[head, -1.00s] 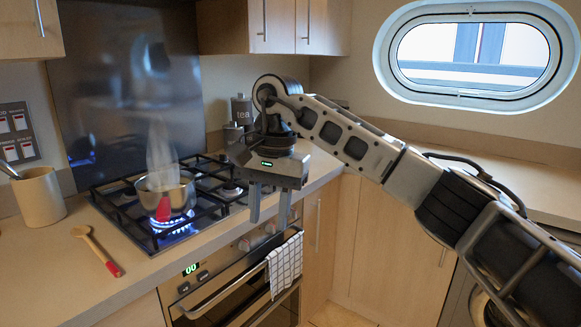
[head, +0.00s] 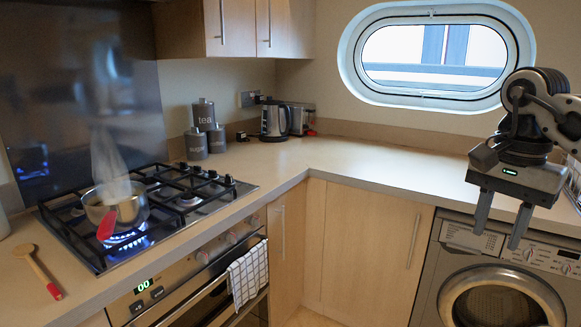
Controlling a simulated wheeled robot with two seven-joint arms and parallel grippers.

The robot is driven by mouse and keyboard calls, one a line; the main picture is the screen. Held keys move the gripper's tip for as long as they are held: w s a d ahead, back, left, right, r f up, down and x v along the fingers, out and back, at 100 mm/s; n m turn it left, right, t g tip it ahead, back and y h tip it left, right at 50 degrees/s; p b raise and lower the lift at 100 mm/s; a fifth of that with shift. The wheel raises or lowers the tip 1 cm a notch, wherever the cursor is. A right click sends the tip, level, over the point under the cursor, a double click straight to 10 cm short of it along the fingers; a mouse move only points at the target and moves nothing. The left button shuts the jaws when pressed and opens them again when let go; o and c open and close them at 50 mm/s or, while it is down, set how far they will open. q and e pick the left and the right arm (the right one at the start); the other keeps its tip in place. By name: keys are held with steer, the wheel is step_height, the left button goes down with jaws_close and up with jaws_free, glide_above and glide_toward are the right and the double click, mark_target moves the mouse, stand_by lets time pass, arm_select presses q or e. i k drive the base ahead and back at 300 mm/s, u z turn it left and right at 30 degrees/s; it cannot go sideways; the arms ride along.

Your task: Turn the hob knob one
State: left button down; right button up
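The hob (head: 75,225) is set in the counter at left. Several small black knobs (head: 212,175) stand in a row along its right edge; I cannot tell which is knob one. A steaming pan (head: 135,212) with a red handle sits on the front left burner, over a lit blue flame (head: 125,240). My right gripper (head: 500,235) is at far right, in front of the washing machine, fingers pointing down, apart and empty. It is far from the hob. My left gripper is out of view.
An oven with front knobs (head: 203,256) and a checked towel (head: 248,276) is below the hob. Tea canisters (head: 204,112), a kettle (head: 275,120) and a wooden spoon (head: 36,268) are on the counter. The counter (head: 390,175) under the porthole is clear. A washing machine (head: 455,235) is at right.

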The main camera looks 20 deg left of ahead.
mark_target(230, 180)
steer(key=i, duration=2.8)
steer(key=u, duration=3.05)
